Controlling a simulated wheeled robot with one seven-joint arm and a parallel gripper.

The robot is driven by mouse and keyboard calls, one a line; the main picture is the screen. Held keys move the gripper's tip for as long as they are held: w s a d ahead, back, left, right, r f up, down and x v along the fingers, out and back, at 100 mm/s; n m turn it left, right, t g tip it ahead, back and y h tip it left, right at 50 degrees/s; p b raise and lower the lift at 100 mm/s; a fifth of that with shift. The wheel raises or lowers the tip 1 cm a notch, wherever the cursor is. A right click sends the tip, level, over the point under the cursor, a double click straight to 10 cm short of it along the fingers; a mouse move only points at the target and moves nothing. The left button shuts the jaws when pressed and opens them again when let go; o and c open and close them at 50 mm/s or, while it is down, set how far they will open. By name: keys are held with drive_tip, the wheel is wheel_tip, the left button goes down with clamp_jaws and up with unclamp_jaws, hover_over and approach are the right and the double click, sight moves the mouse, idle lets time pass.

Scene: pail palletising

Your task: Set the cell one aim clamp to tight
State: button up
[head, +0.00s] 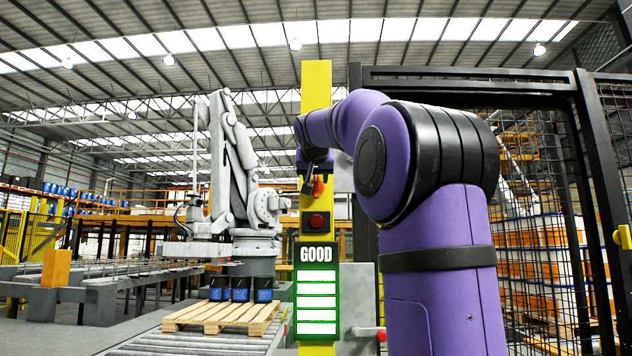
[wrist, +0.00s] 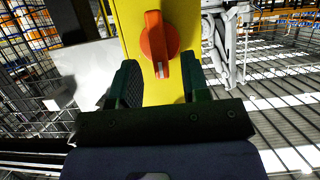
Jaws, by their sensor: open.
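An orange rotary knob (wrist: 158,40) sits on the yellow post (wrist: 125,15). Its grip bar stands near upright in the wrist view, with a white mark at its lower end. No label naming it as the aim clamp is readable. My gripper (wrist: 159,76) is open, its two green-black fingers either side of the bar's lower end and apart from it. In the head view the orange knob (head: 319,186) shows partly behind my gripper (head: 309,184), high on the yellow post (head: 317,85).
Below the knob are a red button (head: 317,220) and a green GOOD panel (head: 316,290). A grey palletising robot (head: 235,180) stands behind a wooden pallet (head: 222,316) with dark pails (head: 240,289). A mesh fence (head: 545,200) is at right.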

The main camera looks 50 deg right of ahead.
drive_tip(key=v, duration=0.8)
drive_tip(key=shift+s+a, duration=0.2)
drive_tip(key=shift+r, duration=0.1)
drive_tip(key=s+a+f+n+y, duration=0.2)
drive_tip(key=a+f+n+y, duration=0.1)
drive_tip(key=a+f, duration=0.6)
drive_tip(key=s+a+f+n+y, duration=0.2)
drive_tip(key=a+f, duration=0.5)
drive_tip(key=f, duration=0.3)
drive_tip(key=s+a+f+n+g+y, duration=0.1)
drive_tip(key=s+a+f, duration=0.2)
drive_tip(key=s+f, duration=0.2)
drive_tip(key=s+a+f+n+g+y, duration=0.1)
drive_tip(key=s+a+f, duration=0.3)
drive_tip(key=f, duration=0.8)
drive_tip(key=s+a+f+n+g+y, duration=0.1)
drive_tip(key=s+a+f+n+y, duration=0.1)
drive_tip(key=s+f, duration=0.4)
wheel_tip(320, 180, down, 3)
drive_tip(key=shift+a+f+n+g+y, duration=0.1)
drive_tip(key=shift+a+n+g+y, duration=0.25)
drive_tip(key=shift+a+y, duration=0.6)
drive_tip(key=shift+a+h, duration=0.2)
drive_tip(key=shift+h, duration=0.05)
